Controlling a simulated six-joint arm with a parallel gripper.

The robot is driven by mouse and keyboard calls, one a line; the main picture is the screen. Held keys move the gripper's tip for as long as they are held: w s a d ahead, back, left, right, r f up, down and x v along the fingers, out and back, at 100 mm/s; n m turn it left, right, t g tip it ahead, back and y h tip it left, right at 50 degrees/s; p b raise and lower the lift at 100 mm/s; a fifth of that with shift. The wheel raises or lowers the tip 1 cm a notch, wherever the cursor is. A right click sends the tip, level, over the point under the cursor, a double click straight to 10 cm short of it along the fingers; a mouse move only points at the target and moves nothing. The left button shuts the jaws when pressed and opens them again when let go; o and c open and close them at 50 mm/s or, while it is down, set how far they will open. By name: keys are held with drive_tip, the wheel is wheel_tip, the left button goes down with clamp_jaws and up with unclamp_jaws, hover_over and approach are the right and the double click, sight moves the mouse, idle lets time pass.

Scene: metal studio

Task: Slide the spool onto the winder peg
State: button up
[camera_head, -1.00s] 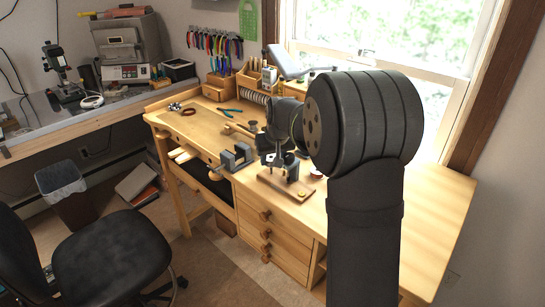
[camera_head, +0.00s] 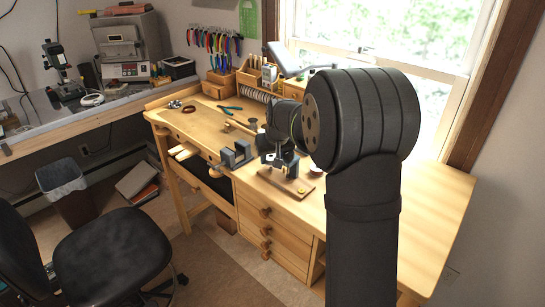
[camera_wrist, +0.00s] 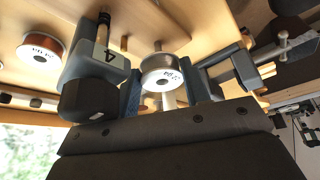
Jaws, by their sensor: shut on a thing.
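My gripper (camera_wrist: 168,88) is shut on a small spool (camera_wrist: 163,72) of silvery wire, one finger on each side. The spool's pale, printed end face is turned to the wrist camera. A short pin (camera_wrist: 158,46) shows just past the spool; I cannot tell whether it passes into the spool's hole.
A copper-coloured spool (camera_wrist: 42,47) lies on the bench past the winder. A grey vise (camera_head: 236,155) stands close on the other side of my gripper. Pliers and tool racks are at the back. The bench's right end (camera_head: 430,215) is clear.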

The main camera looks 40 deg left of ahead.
sight(271, 172)
drive_tip(key=shift+s+d+f, duration=0.15)
drive_tip(key=shift+d+f, duration=0.05)
drive_tip(key=shift+f, duration=0.6)
drive_tip(key=shift+s+d+f, duration=0.15)
drive_tip(key=shift+f, duration=0.65)
drive_tip(key=o, duration=1.1)
drive_tip(key=shift+c, duration=0.2)
drive_tip(key=w+a+r+v, duration=0.1)
drive_tip(key=v, duration=0.9)
drive_tip(key=shift+a+r, duration=0.2)
drive_tip(key=shift+r, duration=0.05)
drive_tip(key=shift+o, duration=0.2)
